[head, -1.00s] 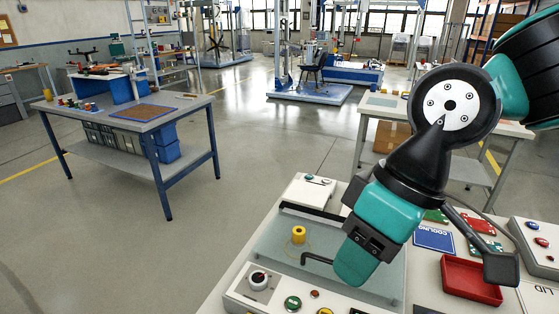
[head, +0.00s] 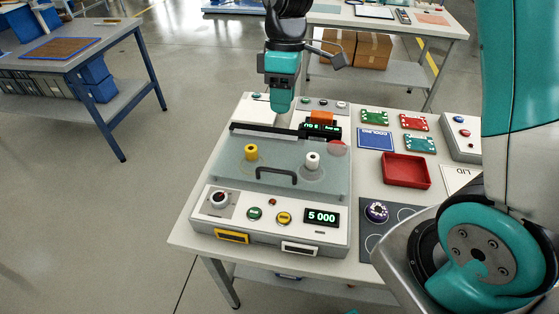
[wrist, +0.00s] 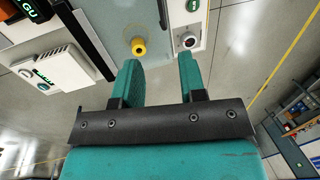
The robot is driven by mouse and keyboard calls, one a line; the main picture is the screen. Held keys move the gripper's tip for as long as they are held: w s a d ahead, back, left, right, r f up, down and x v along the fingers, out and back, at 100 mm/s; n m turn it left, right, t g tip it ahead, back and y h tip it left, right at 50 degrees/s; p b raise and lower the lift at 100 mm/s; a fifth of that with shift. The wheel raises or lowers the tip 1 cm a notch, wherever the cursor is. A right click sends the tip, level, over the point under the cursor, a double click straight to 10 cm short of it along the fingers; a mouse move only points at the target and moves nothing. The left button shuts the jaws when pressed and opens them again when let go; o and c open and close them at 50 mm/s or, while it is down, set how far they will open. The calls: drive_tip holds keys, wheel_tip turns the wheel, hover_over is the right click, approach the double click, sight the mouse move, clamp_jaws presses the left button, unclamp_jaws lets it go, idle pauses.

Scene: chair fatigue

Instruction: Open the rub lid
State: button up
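The rub lid (head: 220,166) is a translucent grey-green cover lying flat over the test machine in the head view. Its black bar handle (head: 277,171) is at its front edge. A yellow knob (head: 251,152) and a white knob (head: 312,161) show on the lid area; the yellow one also shows in the wrist view (wrist: 138,46). My gripper (head: 281,108) is behind the lid, above the machine's rear, and touches neither lid nor handle as far as I see. In the wrist view my gripper (wrist: 160,70) has its fingers apart with nothing between them.
The front panel holds a dial (head: 219,199), buttons and a display (head: 321,218) reading 5 000. A red tray (head: 405,171), a blue card (head: 376,139) and several small boards lie to the right. A blue-framed bench (head: 75,58) stands at the left, with open floor between.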

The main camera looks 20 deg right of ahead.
sight(279, 170)
drive_tip(key=s+f+p, duration=0.1)
drive_tip(key=f, duration=0.4)
drive_tip(key=a+f+p, duration=0.1)
drive_tip(key=f, duration=0.4)
drive_tip(key=s+a+f+p, duration=0.1)
drive_tip(key=f, duration=0.5)
drive_tip(key=shift+s, duration=0.35)
drive_tip(key=shift+r, duration=0.1)
clamp_jaws()
